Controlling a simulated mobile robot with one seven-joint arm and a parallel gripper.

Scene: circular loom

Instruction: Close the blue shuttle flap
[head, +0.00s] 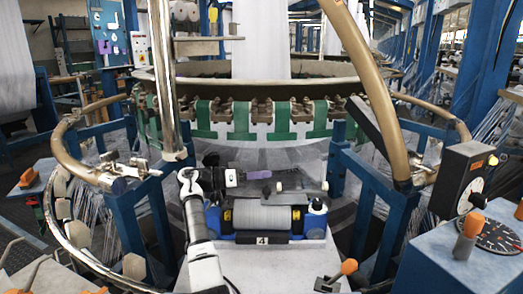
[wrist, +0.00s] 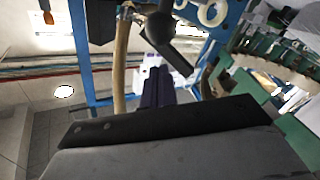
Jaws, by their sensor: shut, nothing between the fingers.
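Thin grey bars or a raised flap (head: 292,189) show just behind the roll; I cannot tell clearly which part is the flap. My gripper (head: 238,177) is above and behind the shuttle's left end, pointing right, shut and empty. Its dark purple fingers also show in the wrist view (wrist: 156,75), close together. Whether they touch the shuttle cannot be told.
The loom's ring with green and white segments (head: 255,118) stands behind the shuttle. Brass tubes (head: 372,80) rise at the right, a chrome post (head: 163,75) at the left. A control box with dials (head: 465,180) stands at the right. An orange-knobbed lever (head: 347,268) is at the front.

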